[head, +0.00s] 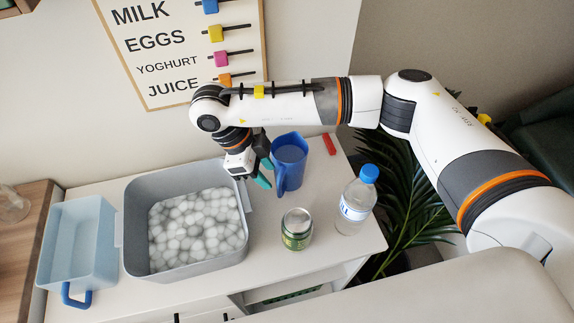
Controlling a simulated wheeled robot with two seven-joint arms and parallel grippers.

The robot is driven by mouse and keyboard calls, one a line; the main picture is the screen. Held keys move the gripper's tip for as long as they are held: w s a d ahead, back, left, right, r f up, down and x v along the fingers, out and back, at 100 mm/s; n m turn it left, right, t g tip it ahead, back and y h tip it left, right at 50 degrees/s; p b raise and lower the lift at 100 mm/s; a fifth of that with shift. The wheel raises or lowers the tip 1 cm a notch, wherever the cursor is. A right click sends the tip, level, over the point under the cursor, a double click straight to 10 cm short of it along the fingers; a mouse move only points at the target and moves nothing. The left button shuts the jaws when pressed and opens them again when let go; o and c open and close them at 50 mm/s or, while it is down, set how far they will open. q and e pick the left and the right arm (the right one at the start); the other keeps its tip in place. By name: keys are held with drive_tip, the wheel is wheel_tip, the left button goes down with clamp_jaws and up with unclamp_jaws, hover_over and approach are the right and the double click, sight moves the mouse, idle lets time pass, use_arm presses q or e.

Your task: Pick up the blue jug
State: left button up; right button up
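The blue jug (291,152) stands upright on the white counter, right of the grey bin. Its handle (281,180) faces the front left. My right gripper (265,172) reaches in from the upper right and hangs just left of the jug, close to the handle. Its two teal-tipped fingers look apart, with nothing seen between them. Whether a finger touches the jug is too small to tell. My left gripper is out of view.
The grey bin (131,225) holds many pale balls, with a light-blue tub (75,245) at its left. A green can (297,229) and a water bottle (357,200) stand in front of the jug. A plant (400,200) is at the right.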

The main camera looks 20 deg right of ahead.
sight(287, 170)
drive_tip(key=p+x, duration=0.1)
drive_tip(key=x, duration=0.4)
drive_tip(key=shift+s+f, duration=0.1)
clamp_jaws()
